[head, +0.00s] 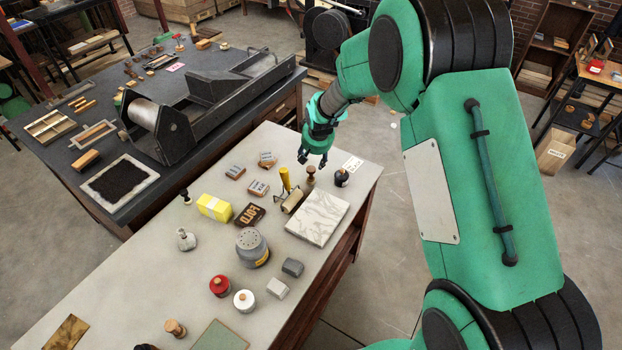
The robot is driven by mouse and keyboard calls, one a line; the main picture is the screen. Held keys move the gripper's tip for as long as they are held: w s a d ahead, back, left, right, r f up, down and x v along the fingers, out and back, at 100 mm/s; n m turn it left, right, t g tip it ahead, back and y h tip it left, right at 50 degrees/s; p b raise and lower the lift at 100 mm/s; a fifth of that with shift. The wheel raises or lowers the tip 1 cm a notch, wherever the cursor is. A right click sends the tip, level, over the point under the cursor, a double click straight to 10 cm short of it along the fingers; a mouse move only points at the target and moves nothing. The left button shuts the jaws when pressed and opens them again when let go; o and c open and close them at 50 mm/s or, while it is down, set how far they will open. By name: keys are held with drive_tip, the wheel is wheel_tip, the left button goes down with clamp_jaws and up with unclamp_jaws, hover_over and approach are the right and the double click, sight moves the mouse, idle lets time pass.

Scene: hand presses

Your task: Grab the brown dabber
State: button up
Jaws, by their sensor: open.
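A small upright brown piece with a knob-like top (311,175), which looks like the brown dabber, stands near the far right part of the pale-topped table (130,275). A second brown, wooden-looking knobbed piece (175,328) stands near the front of that table; I cannot tell for sure which is the dabber. My gripper (312,161) is open and points down just above the first brown piece. Its fingers look empty. The gap between the fingertips and the piece is too small to judge.
Close by stand a yellow-handled roller (291,193), a round black piece (341,177) and a marble slab (318,217). A yellow block (213,207) and a grey domed pot (252,247) lie further left. A dark bench with a press (200,110) stands behind.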

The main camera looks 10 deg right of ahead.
sight(311, 169)
drive_tip(key=b+x, duration=0.1)
drive_tip(key=x, duration=0.6)
drive_tip(key=shift+w+f, duration=0.1)
drive_tip(key=shift+f, duration=0.05)
drive_tip(key=shift+d+b+x, duration=0.2)
drive_tip(key=shift+b+x, duration=0.35)
drive_tip(key=shift+x, duration=2.1)
drive_tip(key=shift+w, duration=0.1)
drive_tip(key=c, duration=1.3)
drive_tip(key=shift+c, duration=0.2)
